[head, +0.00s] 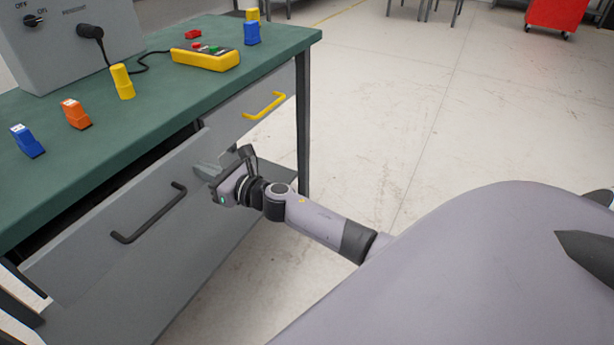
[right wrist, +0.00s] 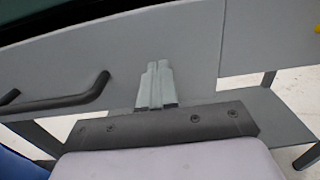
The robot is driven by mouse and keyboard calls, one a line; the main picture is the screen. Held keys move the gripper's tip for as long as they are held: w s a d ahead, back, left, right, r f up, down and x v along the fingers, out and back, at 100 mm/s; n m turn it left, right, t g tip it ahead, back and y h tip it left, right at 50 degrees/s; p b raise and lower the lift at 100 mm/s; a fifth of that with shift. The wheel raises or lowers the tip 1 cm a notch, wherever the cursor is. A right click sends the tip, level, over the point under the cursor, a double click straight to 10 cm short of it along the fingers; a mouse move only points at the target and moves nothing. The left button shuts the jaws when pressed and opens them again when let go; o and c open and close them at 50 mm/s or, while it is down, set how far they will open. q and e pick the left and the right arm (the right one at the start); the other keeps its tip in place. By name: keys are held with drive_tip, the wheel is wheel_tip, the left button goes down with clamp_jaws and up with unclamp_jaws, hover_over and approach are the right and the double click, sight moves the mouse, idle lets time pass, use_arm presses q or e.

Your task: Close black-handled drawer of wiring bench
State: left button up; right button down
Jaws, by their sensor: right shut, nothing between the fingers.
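The black-handled drawer (head: 95,240) of the wiring bench stands partly open, its front out from the bench and a dark gap behind its top edge. Its black handle (head: 150,213) is on the front, and the handle also shows at the left in the right wrist view (right wrist: 60,102). My right gripper (head: 207,167) is shut and empty, at the right end of the drawer front. In the right wrist view its fingertips (right wrist: 157,68) overlap the grey drawer front; I cannot tell whether they touch it. My left gripper is not in view.
The green bench top (head: 140,125) holds a grey control box (head: 80,45), a yellow pendant (head: 205,58) and several small coloured blocks. A yellow-handled drawer (head: 255,105) beside the black-handled one looks closed. A bench leg (head: 303,130) stands at the right. Open floor lies right of the bench.

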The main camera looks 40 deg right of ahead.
sight(192, 163)
drive_tip(key=b+x, duration=0.1)
drive_tip(key=x, duration=0.3)
drive_tip(key=shift+f, duration=0.1)
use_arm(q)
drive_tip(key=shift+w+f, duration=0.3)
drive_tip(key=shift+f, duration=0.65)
use_arm(e)
drive_tip(key=shift+w+r, duration=0.15)
drive_tip(key=shift+r, duration=0.2)
drive_tip(key=shift+r, duration=0.1)
